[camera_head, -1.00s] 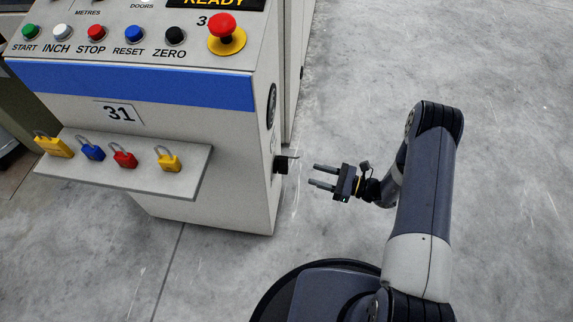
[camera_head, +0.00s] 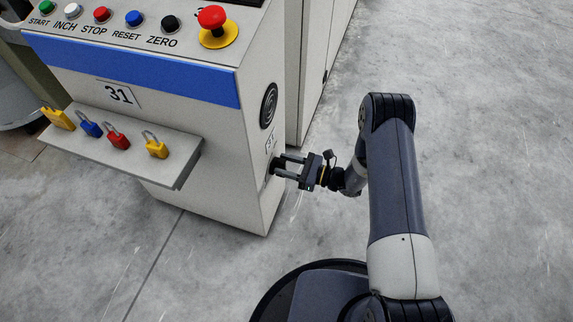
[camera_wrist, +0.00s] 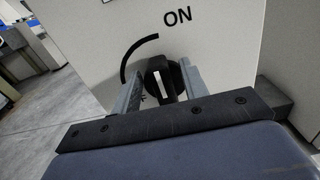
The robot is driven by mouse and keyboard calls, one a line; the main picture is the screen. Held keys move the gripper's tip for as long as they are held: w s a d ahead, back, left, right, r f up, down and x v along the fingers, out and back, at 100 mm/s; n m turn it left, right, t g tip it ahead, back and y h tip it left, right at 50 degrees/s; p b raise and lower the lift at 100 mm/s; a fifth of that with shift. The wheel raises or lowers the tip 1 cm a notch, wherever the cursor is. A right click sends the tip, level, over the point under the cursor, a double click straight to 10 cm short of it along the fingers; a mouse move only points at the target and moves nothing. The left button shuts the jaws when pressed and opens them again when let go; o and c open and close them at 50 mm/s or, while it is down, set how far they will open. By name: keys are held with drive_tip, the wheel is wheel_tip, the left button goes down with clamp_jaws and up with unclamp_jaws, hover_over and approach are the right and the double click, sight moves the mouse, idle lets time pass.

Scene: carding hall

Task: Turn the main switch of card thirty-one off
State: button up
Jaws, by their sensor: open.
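The main switch is a black rotary knob (camera_wrist: 159,79) on the side of the card 31 cabinet (camera_head: 190,130). In the wrist view, "ON" is printed above right of it and a curved black line runs at its upper left; a second label at lower left is mostly hidden. The knob's grip bar stands near upright. My gripper (camera_wrist: 162,88) is open, with one finger on each side of the knob. In the head view my gripper (camera_head: 283,167) reaches the cabinet's right side, its fingertips at the switch, which they partly hide. Contact cannot be told.
A shelf (camera_head: 185,160) with several padlocks juts from the cabinet front. Above it are push buttons and a red emergency stop (camera_head: 212,17) on a yellow base. A round black emblem (camera_head: 269,105) sits above the switch. Floor to the right (camera_head: 480,150) is clear.

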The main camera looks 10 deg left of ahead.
drive_tip(key=shift+c, duration=0.4)
clamp_jaws()
drive_tip(key=shift+s+f+n+b, duration=0.1)
drive_tip(key=shift+n+b, duration=0.2)
drive_tip(key=shift+b, duration=0.05)
drive_tip(key=shift+s+a+f+n+b, duration=0.1)
drive_tip(key=shift+s+f+n+b, duration=0.3)
drive_tip(key=shift+n+b, duration=2.15)
drive_tip(key=shift+s+d+f+n+b, duration=0.1)
drive_tip(key=shift+s+f+n+b, duration=0.3)
drive_tip(key=shift+n+b, duration=2.15)
drive_tip(key=shift+s+a+f+n+b, duration=0.1)
drive_tip(key=shift+s+f+n+b, duration=0.3)
drive_tip(key=shift+n+b, duration=2.15)
drive_tip(key=shift+n+p, duration=0.95)
drive_tip(key=shift+n, duration=0.2)
drive_tip(key=shift+o, duration=0.4)
unclamp_jaws()
